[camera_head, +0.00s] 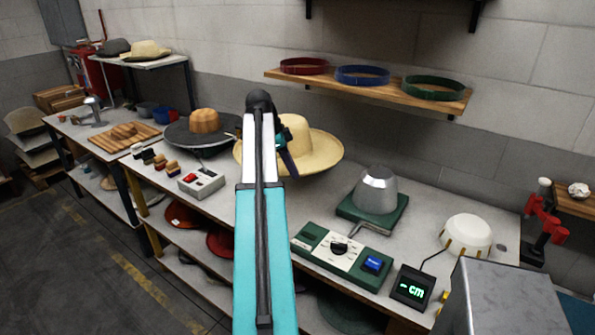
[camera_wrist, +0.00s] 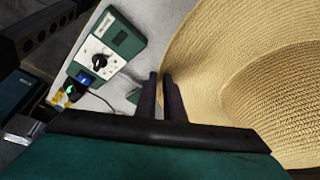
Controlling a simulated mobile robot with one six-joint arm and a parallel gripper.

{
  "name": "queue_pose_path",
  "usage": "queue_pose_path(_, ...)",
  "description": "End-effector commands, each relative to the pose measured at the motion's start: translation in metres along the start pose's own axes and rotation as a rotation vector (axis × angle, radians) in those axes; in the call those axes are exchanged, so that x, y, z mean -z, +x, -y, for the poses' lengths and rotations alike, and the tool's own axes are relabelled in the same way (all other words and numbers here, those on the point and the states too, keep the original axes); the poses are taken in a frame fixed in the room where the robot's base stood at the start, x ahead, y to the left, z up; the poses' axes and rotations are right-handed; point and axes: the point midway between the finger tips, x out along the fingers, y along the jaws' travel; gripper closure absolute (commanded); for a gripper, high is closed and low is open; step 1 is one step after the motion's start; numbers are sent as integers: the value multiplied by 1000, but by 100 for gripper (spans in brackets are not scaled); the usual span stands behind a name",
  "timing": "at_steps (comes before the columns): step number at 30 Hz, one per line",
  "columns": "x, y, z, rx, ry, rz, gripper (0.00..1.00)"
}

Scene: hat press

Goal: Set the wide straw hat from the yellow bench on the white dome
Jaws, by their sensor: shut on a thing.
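The wide straw hat (camera_head: 317,150) is pale yellow, with a broad brim and a round crown. It is over the back middle of the long bench, partly behind my arm. My gripper (camera_head: 287,160) is shut on its brim. In the wrist view my fingers (camera_wrist: 160,100) are close together at the brim's edge, and the straw hat (camera_wrist: 240,70) fills the right side. Whether the hat touches the bench is unclear. The white dome (camera_head: 466,232) stands bare at the bench's right end, with tan strips around its lower side.
A grey metal dome (camera_head: 376,190) on a green base stands between hat and white dome. A green control box (camera_head: 342,250) and a display (camera_head: 412,288) are in front. A shelf (camera_head: 385,86) with coloured bands hangs above. A wooden block (camera_head: 204,121) on a dark disc stands left.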

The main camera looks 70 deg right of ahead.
Motion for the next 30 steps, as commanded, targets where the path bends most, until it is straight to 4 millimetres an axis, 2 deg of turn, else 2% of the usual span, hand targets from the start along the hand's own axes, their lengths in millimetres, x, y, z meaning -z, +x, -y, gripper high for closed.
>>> queue_pose_path(5,-22,-10,-2,28,-65,0,100)
queue_pose_path(11,-70,-31,-6,90,-213,0,100)
queue_pose_path(20,-161,-68,-21,211,-504,0,100)
queue_pose_path(30,-271,-108,-56,360,-866,0,100)
